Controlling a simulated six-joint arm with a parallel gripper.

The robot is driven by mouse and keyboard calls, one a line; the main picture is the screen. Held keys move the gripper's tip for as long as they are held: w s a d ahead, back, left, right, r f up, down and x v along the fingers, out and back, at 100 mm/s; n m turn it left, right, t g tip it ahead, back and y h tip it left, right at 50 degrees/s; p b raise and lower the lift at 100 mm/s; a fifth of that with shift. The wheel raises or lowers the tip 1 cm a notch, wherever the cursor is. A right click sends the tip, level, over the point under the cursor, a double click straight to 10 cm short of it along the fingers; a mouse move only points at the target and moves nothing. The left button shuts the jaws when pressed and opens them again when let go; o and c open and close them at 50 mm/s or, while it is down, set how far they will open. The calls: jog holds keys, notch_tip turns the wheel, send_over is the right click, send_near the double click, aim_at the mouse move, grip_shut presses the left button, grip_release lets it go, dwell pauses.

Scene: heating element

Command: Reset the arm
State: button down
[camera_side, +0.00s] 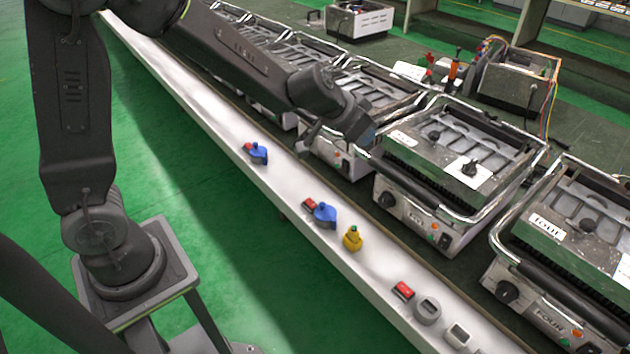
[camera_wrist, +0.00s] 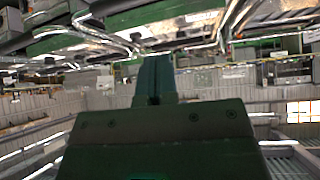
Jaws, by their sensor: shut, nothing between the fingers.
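My gripper (camera_wrist: 155,62) shows in the wrist view as two dark fingers pressed together, with nothing between them. In the side view, the end of my arm hangs over the front of a row of grills, above the white ledge. The fingertips are small and dark there, so their exact place is hard to make out. The nearest grill with a clear front (camera_side: 432,190) stands to the right of my wrist. The grill behind my wrist (camera_side: 375,90) is partly hidden by it.
Blue parts (camera_side: 325,214), a yellow part (camera_side: 352,238), red switches (camera_side: 403,290) and grey parts (camera_side: 427,311) lie along the white ledge (camera_side: 225,130). Another grill (camera_side: 565,250) stands at right. Machines with wires (camera_side: 515,80) stand behind. Green floor (camera_side: 190,230) is open at the front.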

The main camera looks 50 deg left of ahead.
jog(key=s+r+g+h, duration=0.1)
jog(key=s+r, duration=0.4)
jog(key=s, duration=0.2)
jog(key=s+r+h, duration=0.1)
jog(key=s+r, duration=0.3)
jog(key=s, duration=0.3)
jog(key=s+a+n+g+y, duration=0.1)
jog(key=s+a+y, duration=0.2)
jog(key=s, duration=0.9)
jog(key=shift+s+a+f+n, duration=0.15)
jog(key=shift+s+a+n, duration=0.15)
jog(key=shift+s+a, duration=0.1)
